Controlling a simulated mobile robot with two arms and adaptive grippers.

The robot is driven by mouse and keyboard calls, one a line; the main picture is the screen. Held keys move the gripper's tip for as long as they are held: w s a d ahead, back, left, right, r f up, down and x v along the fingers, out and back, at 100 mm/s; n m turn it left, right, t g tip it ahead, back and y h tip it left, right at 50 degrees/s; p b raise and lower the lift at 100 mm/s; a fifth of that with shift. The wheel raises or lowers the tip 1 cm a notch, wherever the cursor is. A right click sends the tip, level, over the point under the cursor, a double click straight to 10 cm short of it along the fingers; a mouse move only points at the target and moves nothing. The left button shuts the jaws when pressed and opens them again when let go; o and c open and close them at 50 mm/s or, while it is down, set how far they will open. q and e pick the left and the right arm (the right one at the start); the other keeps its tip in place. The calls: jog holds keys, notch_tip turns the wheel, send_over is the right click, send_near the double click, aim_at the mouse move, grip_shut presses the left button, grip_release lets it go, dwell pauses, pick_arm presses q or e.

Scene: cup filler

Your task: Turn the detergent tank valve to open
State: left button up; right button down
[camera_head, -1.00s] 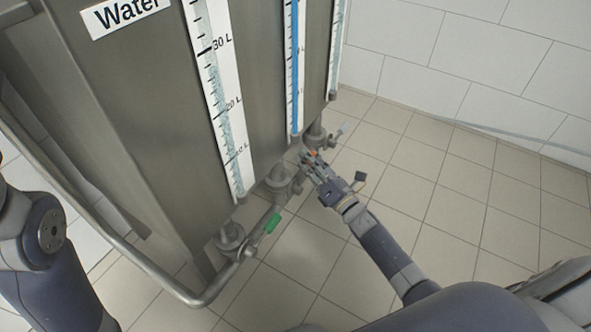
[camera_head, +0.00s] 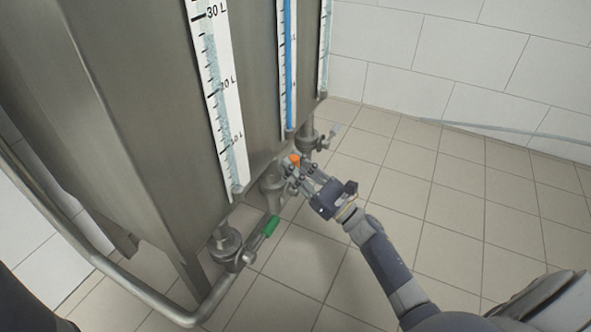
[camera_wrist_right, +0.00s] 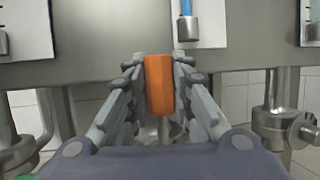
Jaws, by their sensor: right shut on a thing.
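My right gripper (camera_head: 300,166) is low at the front of the steel tanks, at the middle valve (camera_head: 272,185). Its fingers are shut on an orange valve handle (camera_head: 294,159). In the right wrist view the orange handle (camera_wrist_right: 159,85) stands upright between the two fingers (camera_wrist_right: 160,92). The middle valve sits at the tank bottom, near the lower end of the blue level gauge (camera_head: 290,80). The gripper hides part of the valve and handle. No tank name is readable now. My left gripper is out of view.
A valve with a green handle (camera_head: 271,226) is nearer on the left. A valve with a pale handle (camera_head: 337,129) is farther back. A steel pipe (camera_head: 130,282) runs low at the left. The tiled floor (camera_head: 450,210) at the right is clear.

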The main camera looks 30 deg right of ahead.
jog(key=shift+s+a+n, duration=0.1)
jog(key=shift+a+n, duration=0.05)
jog(key=shift+n, duration=0.15)
jog(key=c, duration=1.4)
grip_release()
jog(key=shift+s+d+f, duration=0.25)
jog(key=shift+s, duration=0.15)
jog(key=s+d, duration=0.6)
jog(key=s, duration=0.6)
jog(key=shift+s+d+f, duration=0.2)
jog(key=shift+f, duration=0.15)
